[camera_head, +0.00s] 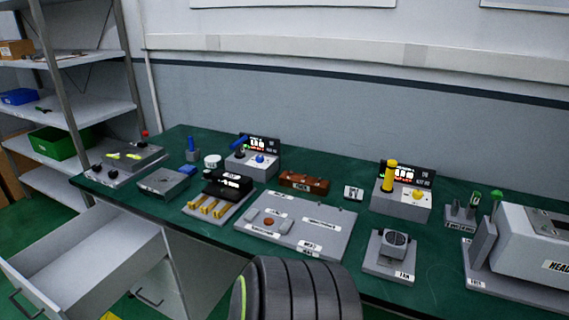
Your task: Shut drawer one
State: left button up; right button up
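A white drawer (125,243) is pulled far out from under the left end of the green workbench. It looks empty inside, and its dark handle (28,304) is on its front panel at the lower left. No number on the drawer can be read. A second handle (149,299) shows lower down on the bench's front, to the right of the open drawer. Neither of my grippers can be seen. A black ribbed part of my own body fills the bottom middle of the view.
The green workbench (432,267) holds several grey devices, with a labelled grey panel (322,222) in the middle and a large grey machine (530,238) at the right. Metal shelves (95,108) with a green bin (55,141) stand at the left. Floor shows around the open drawer.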

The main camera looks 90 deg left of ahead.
aim_at(79, 269)
jog(key=k+l+u, duration=0.15)
jog(key=u, duration=4.4)
